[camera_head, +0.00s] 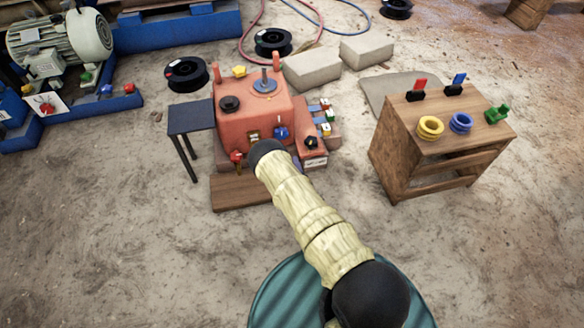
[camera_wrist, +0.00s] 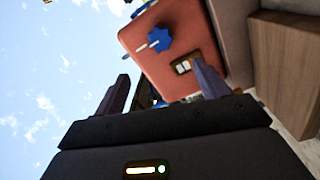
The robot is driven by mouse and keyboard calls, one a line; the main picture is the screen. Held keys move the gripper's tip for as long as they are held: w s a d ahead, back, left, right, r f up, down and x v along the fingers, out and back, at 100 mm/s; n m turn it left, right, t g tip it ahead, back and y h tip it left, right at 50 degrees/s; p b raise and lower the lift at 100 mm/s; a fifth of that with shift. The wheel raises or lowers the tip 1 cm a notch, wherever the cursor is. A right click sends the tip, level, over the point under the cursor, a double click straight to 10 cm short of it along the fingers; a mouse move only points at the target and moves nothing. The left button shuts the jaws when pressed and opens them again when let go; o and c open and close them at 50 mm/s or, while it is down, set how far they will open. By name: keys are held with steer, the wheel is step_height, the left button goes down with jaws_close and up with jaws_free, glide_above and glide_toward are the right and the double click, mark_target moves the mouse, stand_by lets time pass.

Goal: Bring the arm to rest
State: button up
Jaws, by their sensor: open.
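My arm (camera_head: 310,220) reaches up and left in the head view, from the lower middle to the front of the red machine box (camera_head: 240,120). Its dark end covers part of that front, and the gripper fingers cannot be made out there. In the wrist view my gripper (camera_wrist: 163,90) is open, with its two dark fingers spread apart and nothing clearly held. The red box (camera_wrist: 205,40) is beyond them, tilted in the picture. The right finger overlaps the box near a pale switch (camera_wrist: 183,67); whether it touches cannot be told. A blue knob (camera_wrist: 160,38) sits beside the switch.
A small dark table (camera_head: 191,118) stands left of the box, and a wooden step (camera_head: 240,192) lies in front. A wooden cabinet (camera_head: 440,130) with coloured rings stands at right. Concrete blocks (camera_head: 312,68) lie behind. The floor at lower left is clear.

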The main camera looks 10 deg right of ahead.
steer(key=shift+w+a, duration=0.1)
steer(key=shift+a, duration=0.05)
steer(key=w+d+r+m+g+h+p, duration=0.15)
steer(key=w+r+m+g+p, duration=0.35)
steer(key=r, duration=0.7)
step_height(320, 180, up, 12)
steer(key=s+m+g+p, duration=0.1)
steer(key=s+m+g, duration=0.15)
steer(key=m, duration=0.25)
steer(key=s+a+r+m+g+y+p, duration=0.2)
steer(key=s+r+m+g+p, duration=0.4)
steer(key=s+r, duration=1.85)
step_height(320, 180, up, 35)
steer(key=n+g+p, duration=0.1)
steer(key=g+p, duration=0.1)
steer(key=p, duration=3.6)
steer(key=shift+s+n, duration=0.4)
steer(key=shift+s, duration=0.05)
